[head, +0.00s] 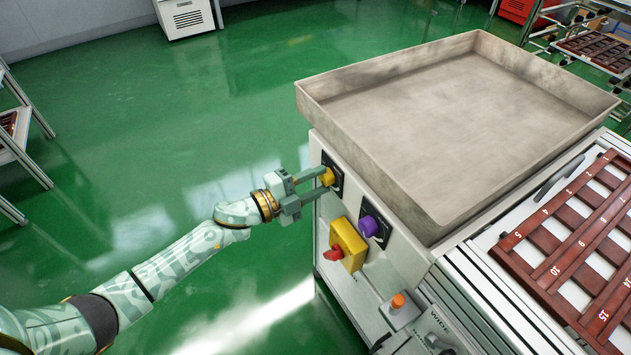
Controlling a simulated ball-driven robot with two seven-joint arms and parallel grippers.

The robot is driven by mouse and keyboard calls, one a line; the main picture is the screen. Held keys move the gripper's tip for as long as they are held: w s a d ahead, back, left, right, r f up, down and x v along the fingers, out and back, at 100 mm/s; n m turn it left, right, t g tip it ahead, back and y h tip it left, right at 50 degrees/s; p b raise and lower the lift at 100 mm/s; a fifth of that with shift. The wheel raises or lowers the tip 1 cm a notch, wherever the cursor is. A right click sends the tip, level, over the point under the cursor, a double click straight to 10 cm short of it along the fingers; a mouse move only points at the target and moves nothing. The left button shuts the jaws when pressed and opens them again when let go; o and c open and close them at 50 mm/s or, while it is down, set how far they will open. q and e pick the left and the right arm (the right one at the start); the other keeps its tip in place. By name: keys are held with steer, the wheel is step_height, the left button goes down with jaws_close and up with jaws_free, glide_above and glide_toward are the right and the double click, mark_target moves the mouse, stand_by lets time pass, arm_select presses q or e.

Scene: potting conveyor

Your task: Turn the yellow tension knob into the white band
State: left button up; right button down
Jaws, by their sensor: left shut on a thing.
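The yellow tension knob (328,177) sits on a dark square plate on the side panel of the white machine (318,222). My left gripper (322,183) reaches in from the left, and its two fingers are shut on the yellow knob, one above and one below it. The white band and any pointer mark are too small or hidden behind the fingers and knob to make out. My right gripper is not in view.
A purple knob (370,226) and a yellow box (347,243) with a red switch (334,253) are close below. An orange button (398,301) is lower. A large grey tray (450,125) overhangs the panel. Brown slotted trays (570,250) lie right. Green floor is clear left.

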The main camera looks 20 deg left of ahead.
arm_select(q)
steer(key=shift+f, duration=0.1)
steer(key=o, duration=1)
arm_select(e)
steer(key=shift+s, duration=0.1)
arm_select(q)
steer(key=p+v, duration=0.3)
steer(key=v, duration=1.3)
steer(key=shift+s+a+p, duration=0.15)
steer(key=shift+s+p, duration=0.05)
steer(key=shift+p, duration=0.15)
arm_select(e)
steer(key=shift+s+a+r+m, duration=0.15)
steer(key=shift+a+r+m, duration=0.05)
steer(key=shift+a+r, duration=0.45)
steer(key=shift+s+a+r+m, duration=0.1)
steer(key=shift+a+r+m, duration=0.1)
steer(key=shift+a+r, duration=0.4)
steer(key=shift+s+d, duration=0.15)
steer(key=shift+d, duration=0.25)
